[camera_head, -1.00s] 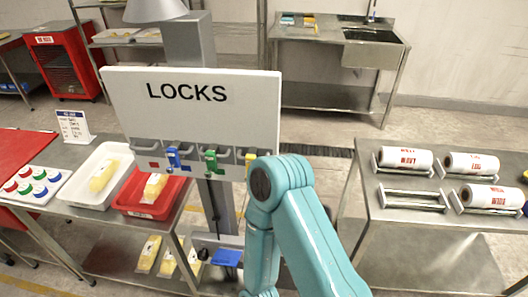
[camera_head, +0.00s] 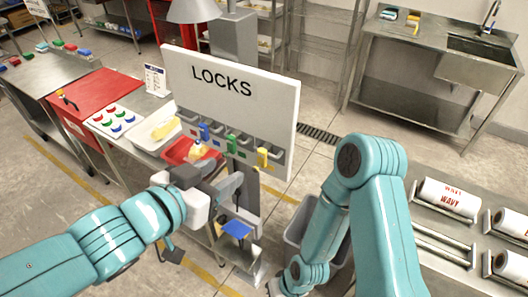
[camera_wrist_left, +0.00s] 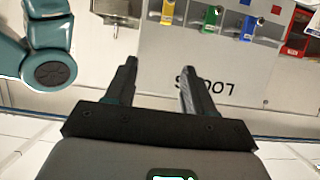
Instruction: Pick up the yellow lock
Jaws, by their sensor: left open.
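The yellow lock (camera_head: 263,157) hangs at the right end of a row of holders low on the white LOCKS board (camera_head: 235,95). It also shows at the top edge of the left wrist view (camera_wrist_left: 168,11), where the board appears upside down. A green lock (camera_head: 232,144) and a blue lock (camera_head: 205,131) hang to its left in the head view. My left gripper (camera_wrist_left: 158,72) is open and empty, its fingers apart in front of the board and clear of the yellow lock. My right arm shows, but its gripper is out of view.
Below the board's left part are a red tray (camera_head: 181,150) and a white tray (camera_head: 146,137) on a steel table. A blue object (camera_head: 237,229) lies on a low shelf. At right, a steel table holds film rolls (camera_head: 449,198). My right arm stands right of the board.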

